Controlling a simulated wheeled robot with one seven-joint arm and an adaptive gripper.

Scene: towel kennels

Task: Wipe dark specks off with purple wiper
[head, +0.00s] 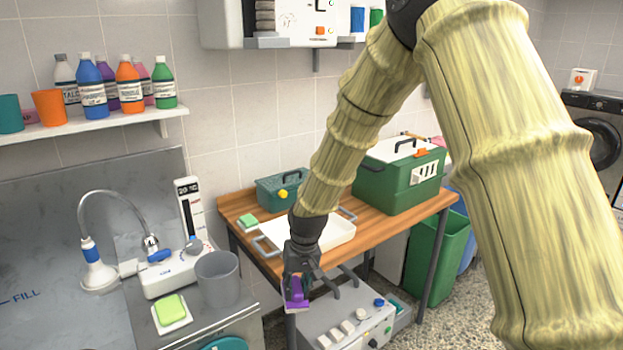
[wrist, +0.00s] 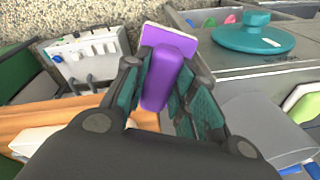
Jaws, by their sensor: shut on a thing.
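The purple wiper (wrist: 168,80) is between the fingers of my gripper (wrist: 165,95) in the wrist view, with its pale-edged flat pad (wrist: 168,38) at the far end. In the head view my gripper (head: 297,280) is shut on the wiper (head: 296,294) and holds it in the air by the near edge of the wooden table (head: 240,202). A white tray (head: 338,234) with grey handles lies on this table, partly hidden behind my arm. I cannot make out dark specks in either view.
A green toolbox (head: 385,190) and a small teal box (head: 270,192) stand on the table. A grey control box (head: 350,325) is below my gripper. At left, a grey cup (head: 218,278) and a green sponge (head: 170,309) stand beside the metal sink (head: 60,270).

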